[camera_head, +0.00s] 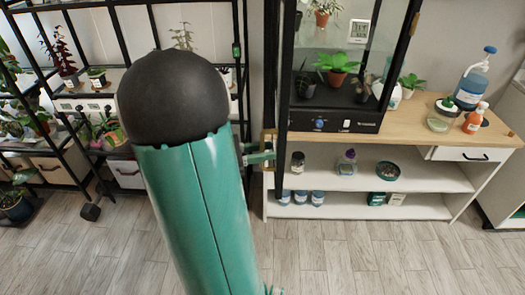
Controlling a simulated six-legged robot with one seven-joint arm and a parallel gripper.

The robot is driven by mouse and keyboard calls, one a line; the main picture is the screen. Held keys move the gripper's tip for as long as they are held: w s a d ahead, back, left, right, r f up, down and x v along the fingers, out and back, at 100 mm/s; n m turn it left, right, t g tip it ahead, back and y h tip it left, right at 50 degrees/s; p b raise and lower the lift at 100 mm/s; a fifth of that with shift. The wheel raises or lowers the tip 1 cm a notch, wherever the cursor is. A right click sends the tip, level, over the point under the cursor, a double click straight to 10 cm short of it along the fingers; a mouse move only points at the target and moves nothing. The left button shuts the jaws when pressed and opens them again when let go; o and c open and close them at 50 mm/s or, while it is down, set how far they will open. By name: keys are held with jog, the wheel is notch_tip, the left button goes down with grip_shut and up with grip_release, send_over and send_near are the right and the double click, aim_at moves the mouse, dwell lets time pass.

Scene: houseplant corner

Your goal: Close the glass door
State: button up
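The glass cabinet (350,121) has a black frame and stands on the wooden bench top, with potted plants inside. Its glass door (283,90) appears to stand open at the cabinet's left side. I see it almost edge-on as a dark upright strip reaching below the bench top, so its glass hardly shows. A brass-coloured piece (268,142), perhaps the handle, is on the door's near edge. My gripper (262,155) is beside this piece, partly hidden behind my green arm. Its small green fingers seem to reach the piece, but I cannot tell whether they grip it.
A black plant rack (90,120) stands at left. The wooden floor in front is clear.

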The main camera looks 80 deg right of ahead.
grip_shut()
jog(key=shift+s, duration=0.1)
